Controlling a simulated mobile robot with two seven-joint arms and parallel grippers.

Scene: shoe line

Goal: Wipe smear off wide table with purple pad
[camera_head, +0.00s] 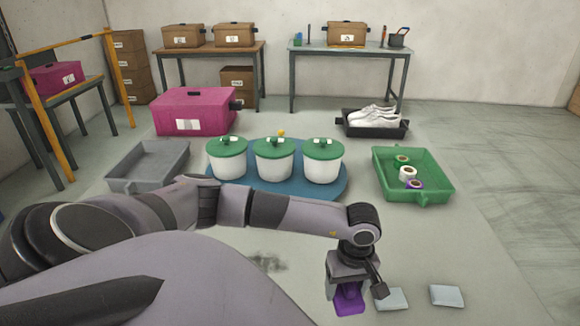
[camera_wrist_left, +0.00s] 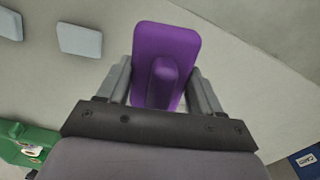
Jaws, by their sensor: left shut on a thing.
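The purple pad (camera_head: 348,299) is in the jaws of my left gripper (camera_head: 352,284), low at the front right of the wide table (camera_head: 230,235). In the left wrist view the pad (camera_wrist_left: 166,45) shows its upright grip between the two fingers of my left gripper (camera_wrist_left: 162,85), which are shut on it. I cannot tell whether the pad touches the table. A dark grey smear (camera_head: 268,262) lies on the table left of the gripper, partly hidden behind my left arm. My right gripper is not in view.
Two pale pads (camera_head: 392,299) (camera_head: 447,296) lie right of the gripper. Three white pots with green lids (camera_head: 274,160) stand on a blue mat (camera_head: 225,194). A grey tray (camera_head: 148,165), green crate (camera_head: 437,187) with rolls, magenta box (camera_head: 194,111) and black shoe tray (camera_head: 373,132) stand around them.

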